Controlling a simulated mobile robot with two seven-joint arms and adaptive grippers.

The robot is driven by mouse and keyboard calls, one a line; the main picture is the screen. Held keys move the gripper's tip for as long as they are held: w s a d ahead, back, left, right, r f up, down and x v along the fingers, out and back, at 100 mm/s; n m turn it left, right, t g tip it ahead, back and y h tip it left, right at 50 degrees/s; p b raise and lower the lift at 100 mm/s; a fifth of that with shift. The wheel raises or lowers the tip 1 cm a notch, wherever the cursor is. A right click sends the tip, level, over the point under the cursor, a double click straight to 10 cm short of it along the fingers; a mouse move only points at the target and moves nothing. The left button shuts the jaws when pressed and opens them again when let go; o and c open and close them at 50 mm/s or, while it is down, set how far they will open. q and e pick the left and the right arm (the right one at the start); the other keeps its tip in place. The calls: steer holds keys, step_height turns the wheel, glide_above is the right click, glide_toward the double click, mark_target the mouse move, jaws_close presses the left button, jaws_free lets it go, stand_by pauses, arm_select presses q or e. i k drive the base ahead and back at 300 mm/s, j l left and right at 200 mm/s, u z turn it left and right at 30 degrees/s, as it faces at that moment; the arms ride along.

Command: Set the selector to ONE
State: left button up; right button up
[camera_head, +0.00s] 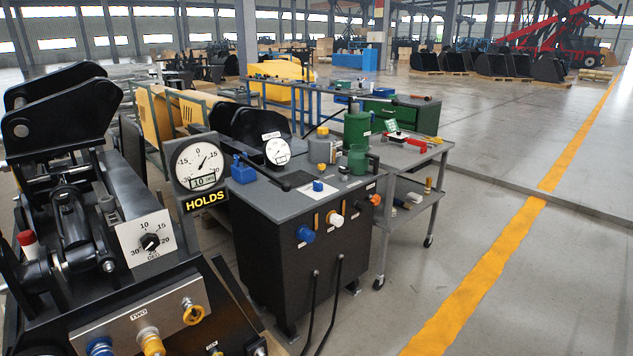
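The black machine (75,200) at the left carries a white plate with a black pointer knob (150,242) and numbers around it. Below it, a metal panel (115,318) bears a "TWO" label, with a blue fitting (100,346) and yellow-ringed fittings (150,341) (193,312). A further small label at the bottom edge is cut off and unreadable. No part marked ONE can be read, and I cannot tell which part is the selector. A small blue knob (318,186) sits on the dark console's top. Neither of my grippers is in view.
The dark console (270,250) has blue, white and orange front fittings, hanging black hoses and a gauge (276,149). Another gauge (198,162) stands above a "HOLDS" sign. The floor at the right is clear.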

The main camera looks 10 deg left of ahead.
mark_target(318, 185)
steer(key=i+l+u, duration=0.25)
steer(key=i+l, duration=0.35)
steer(key=i+l+u, duration=0.15)
steer(key=i+l, duration=0.15)
steer(key=i+l+u, duration=0.25)
steer(key=i+l, duration=0.25)
steer(key=l, duration=0.25)
steer(key=i+l+u, duration=0.15)
steer(key=l, duration=0.25)
steer(key=i+l+u, duration=0.1)
steer(key=i+l, duration=0.15)
steer(key=l, duration=0.2)
